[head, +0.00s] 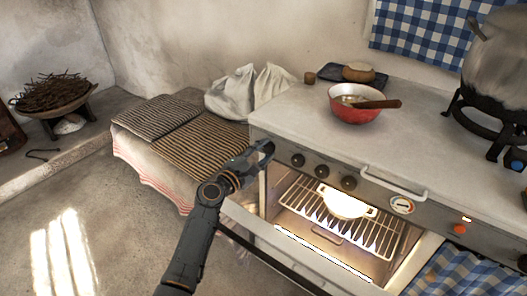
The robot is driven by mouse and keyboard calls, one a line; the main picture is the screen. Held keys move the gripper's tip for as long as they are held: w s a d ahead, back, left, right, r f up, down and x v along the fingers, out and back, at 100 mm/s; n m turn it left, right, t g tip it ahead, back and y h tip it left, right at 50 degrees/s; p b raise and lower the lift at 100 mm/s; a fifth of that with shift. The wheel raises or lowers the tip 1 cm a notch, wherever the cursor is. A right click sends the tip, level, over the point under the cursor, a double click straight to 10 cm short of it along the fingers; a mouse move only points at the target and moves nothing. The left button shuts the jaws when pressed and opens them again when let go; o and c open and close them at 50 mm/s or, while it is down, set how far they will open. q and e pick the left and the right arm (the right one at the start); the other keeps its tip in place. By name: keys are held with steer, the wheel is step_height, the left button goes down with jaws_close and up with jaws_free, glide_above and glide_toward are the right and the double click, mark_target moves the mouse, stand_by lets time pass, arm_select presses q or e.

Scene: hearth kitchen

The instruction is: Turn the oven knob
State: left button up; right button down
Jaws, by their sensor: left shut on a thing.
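The cream stove (290,115) has a row of dark round knobs along its grey front panel, with three plainly in view: a left one (297,160), a middle one (322,170) and a right one (348,183). My left gripper (265,150) is at the left end of this panel, left of those knobs. It is shut on what looks like the leftmost oven knob, which its fingers mostly hide. The oven (300,225) below is open and lit, with a white dish (342,203) on its wire rack. My right gripper is not in view.
A red bowl (355,115) with a wooden-handled utensil stands on the stove top. A large pot (497,60) sits on a black stand at right. A towel rail (395,182) and a dial (402,205) project nearby. A cloth-covered bench (160,160) stands at left.

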arm_select(q)
steer(key=o, duration=1.2)
steer(key=shift+c, duration=0.2)
steer(key=shift+s+a, duration=0.1)
steer(key=shift+s, duration=0.05)
steer(key=v, duration=1.1)
steer(key=shift+s+a, duration=0.2)
steer(key=shift+s, duration=0.05)
